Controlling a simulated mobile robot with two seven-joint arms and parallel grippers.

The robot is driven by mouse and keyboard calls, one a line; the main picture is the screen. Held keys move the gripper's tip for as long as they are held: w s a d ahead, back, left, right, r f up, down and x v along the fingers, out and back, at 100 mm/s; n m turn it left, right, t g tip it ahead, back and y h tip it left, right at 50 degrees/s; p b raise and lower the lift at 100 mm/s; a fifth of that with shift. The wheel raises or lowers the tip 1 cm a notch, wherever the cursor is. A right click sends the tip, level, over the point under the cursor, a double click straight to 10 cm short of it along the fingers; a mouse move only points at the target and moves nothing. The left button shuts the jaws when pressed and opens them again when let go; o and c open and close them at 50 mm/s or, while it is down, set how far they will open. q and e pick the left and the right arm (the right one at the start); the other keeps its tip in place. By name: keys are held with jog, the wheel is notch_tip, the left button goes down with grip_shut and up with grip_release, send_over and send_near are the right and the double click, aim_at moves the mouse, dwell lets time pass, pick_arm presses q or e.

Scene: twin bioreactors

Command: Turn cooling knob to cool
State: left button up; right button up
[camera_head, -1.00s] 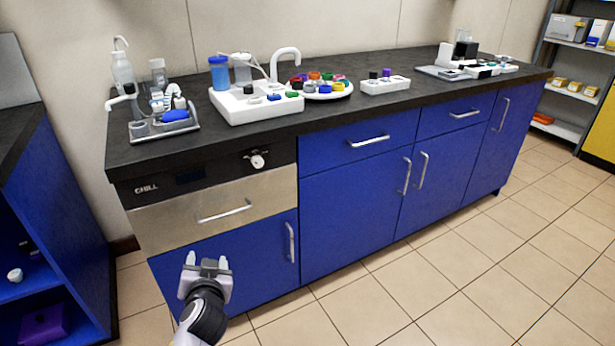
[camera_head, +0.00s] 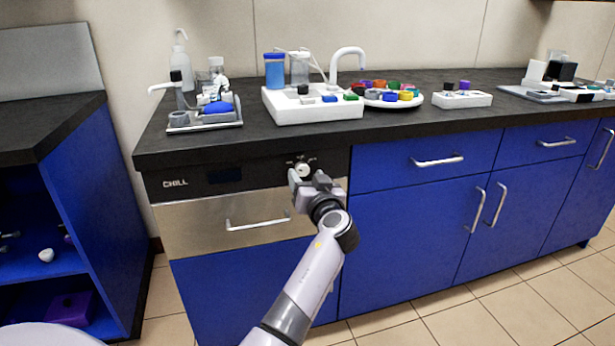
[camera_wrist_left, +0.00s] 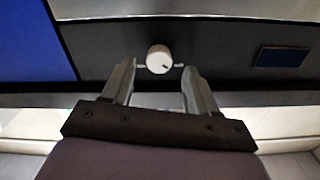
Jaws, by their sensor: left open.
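The white round cooling knob (camera_head: 303,169) sits on the black CHILL panel (camera_head: 213,179) above a steel drawer. In the left wrist view the knob (camera_wrist_left: 159,59) has a dark mark at its lower right and small light marks on both sides. My left gripper (camera_head: 306,176) is open just in front of the panel. Its two fingers (camera_wrist_left: 156,75) point toward the knob, with the knob between and slightly beyond the tips in the picture. I cannot tell whether either finger touches it. My right gripper is not in view.
The steel drawer's handle (camera_head: 258,221) is below and left of my gripper. The dark counter edge (camera_head: 250,148) overhangs the panel. Open tiled floor lies at the right.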

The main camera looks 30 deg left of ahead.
aim_at(302, 169)
pick_arm(q)
jog(key=shift+x, duration=1.1)
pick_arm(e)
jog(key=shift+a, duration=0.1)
pick_arm(q)
jog(key=c, duration=1)
jog(key=shift+c, duration=0.2)
